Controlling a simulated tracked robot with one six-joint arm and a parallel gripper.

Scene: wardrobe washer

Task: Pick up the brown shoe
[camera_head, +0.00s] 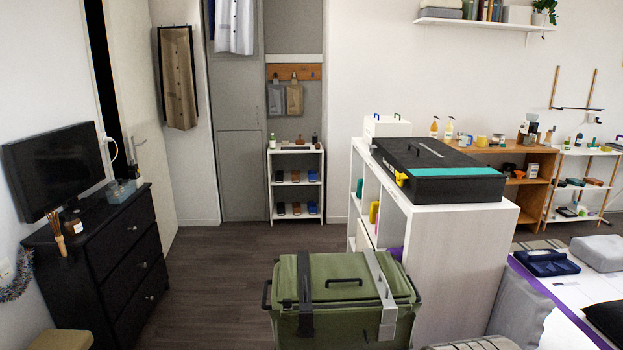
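A small white shelf unit (322,160) stands against the back wall, past the end of the walkway. Small shoe-like items sit on its two lower levels. A brown one (295,176) is in the middle of the upper of these rows, between dark items. Another brown one (296,209) is in the middle of the row below, between a black and a blue item. They are too small and far off to tell their exact shape. My gripper is not in view.
A green lidded case (340,283) stands in the near centre, beside a white cube shelf (455,250) carrying a black case (438,170). A black dresser (125,245) lines the left. Dark floor (215,275) is clear between dresser and green case, back to the small shelf.

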